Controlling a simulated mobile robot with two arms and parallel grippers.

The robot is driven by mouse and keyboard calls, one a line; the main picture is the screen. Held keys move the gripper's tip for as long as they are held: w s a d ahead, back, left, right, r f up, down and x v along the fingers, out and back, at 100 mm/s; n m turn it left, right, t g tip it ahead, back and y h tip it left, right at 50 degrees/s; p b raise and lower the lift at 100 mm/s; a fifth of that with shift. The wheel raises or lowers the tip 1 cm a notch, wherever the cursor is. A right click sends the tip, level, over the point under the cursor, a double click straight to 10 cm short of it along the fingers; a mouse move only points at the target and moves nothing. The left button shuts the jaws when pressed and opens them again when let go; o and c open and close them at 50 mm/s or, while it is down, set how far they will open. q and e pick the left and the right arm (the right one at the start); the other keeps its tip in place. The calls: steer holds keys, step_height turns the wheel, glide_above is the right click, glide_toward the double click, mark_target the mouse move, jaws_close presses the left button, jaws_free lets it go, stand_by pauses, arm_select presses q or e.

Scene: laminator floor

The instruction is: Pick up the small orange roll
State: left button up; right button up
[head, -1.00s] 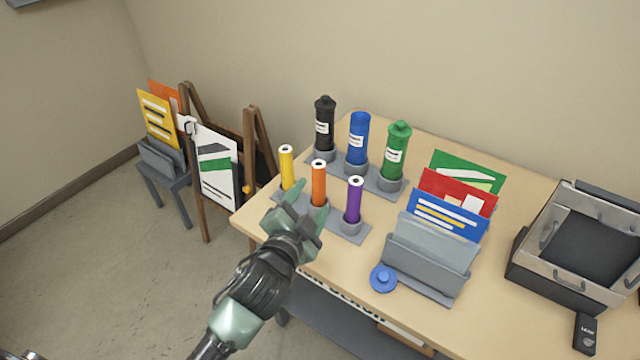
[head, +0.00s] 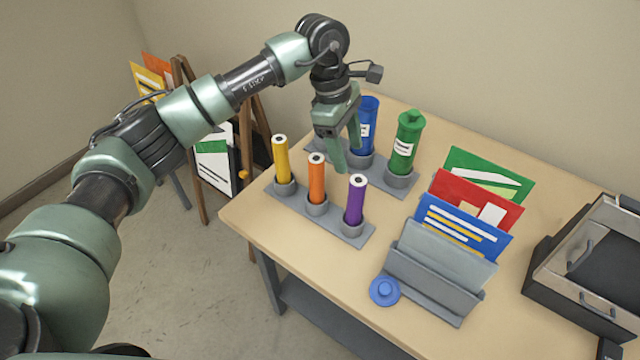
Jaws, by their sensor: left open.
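The small orange roll (head: 316,180) stands upright in the middle cup of a grey holder (head: 333,227) near the table's left edge. A yellow roll (head: 281,160) stands to its left and a purple roll (head: 355,201) to its right. My left gripper (head: 348,158) points down, open and empty, behind and above the orange roll and to its right in the picture. Its fingers are near the back row and hide part of it. The black bottle seen earlier is hidden behind my arm. My right gripper is not in view.
A blue bottle (head: 369,115) and a green bottle (head: 407,140) stand in the back holder close to the gripper. Cards stand in a grey rack (head: 430,275) at right, with a blue round piece (head: 384,290) beside it. A laminator (head: 590,270) sits far right.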

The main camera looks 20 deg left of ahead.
mark_target(317, 157)
arm_select(q)
steer(key=a+f+y+b, duration=0.1)
steer(key=a, duration=0.1)
steer(key=w+a+f+b, duration=0.1)
steer(key=a+f, duration=0.1)
steer(key=w+a+f+y+b, duration=0.1)
steer(key=a+b, duration=0.1)
steer(key=shift+w+a+f+y, duration=0.1)
steer(key=shift+a+f+y, duration=0.05)
steer(key=shift+f+y, duration=0.15)
steer(key=shift+a, duration=0.25)
steer(key=shift+a+f, duration=0.1)
steer(key=shift+s+f, duration=0.25)
steer(key=shift+f, duration=0.1)
step_height(317, 157, down, 6)
steer(key=p, duration=0.3)
steer(key=shift+s+f, duration=0.1)
steer(key=shift+s, duration=0.05)
steer(key=shift+f, duration=0.3)
jaws_close()
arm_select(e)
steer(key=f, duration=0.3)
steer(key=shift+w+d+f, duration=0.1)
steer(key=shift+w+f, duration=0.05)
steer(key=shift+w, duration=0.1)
